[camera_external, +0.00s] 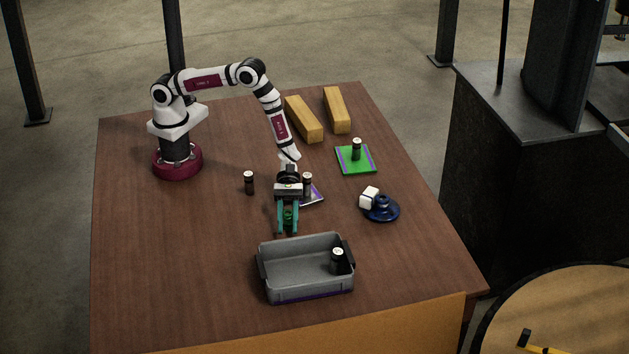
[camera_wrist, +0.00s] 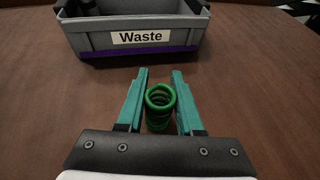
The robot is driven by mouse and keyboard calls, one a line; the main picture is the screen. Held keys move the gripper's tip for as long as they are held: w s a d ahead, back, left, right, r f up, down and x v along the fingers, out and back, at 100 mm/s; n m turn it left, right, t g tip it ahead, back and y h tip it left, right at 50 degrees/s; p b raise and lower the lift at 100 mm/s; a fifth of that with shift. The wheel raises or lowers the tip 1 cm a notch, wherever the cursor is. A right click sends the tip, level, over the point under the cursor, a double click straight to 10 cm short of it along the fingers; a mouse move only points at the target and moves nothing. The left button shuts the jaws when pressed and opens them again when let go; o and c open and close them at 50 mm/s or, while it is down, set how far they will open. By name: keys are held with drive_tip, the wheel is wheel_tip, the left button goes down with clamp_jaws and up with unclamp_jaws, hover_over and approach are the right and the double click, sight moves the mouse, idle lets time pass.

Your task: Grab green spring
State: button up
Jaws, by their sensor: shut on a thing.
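The green spring (camera_wrist: 160,106) stands between the two teal fingers of my gripper (camera_wrist: 158,100) in the wrist view, with its open coil end facing the camera. My gripper is shut on it. In the external view my gripper (camera_external: 288,218) points down at the middle of the table, just behind the grey bin. The spring (camera_external: 288,214) shows there as a small green patch between the fingers, partly hidden by them. I cannot tell whether its lower end touches the table.
A grey bin (camera_external: 283,283) labelled "Waste" stands in front, with a dark cylinder (camera_external: 338,260) inside. Other dark cylinders stand left (camera_external: 249,182), right (camera_external: 307,184) and on a green pad (camera_external: 345,167). A blue disc (camera_external: 384,211) and white cube (camera_external: 369,197) lie right. Wooden blocks (camera_external: 304,119) lie behind.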

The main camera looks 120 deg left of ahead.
clamp_jaws()
drive_tip(key=shift+r, duration=0.15)
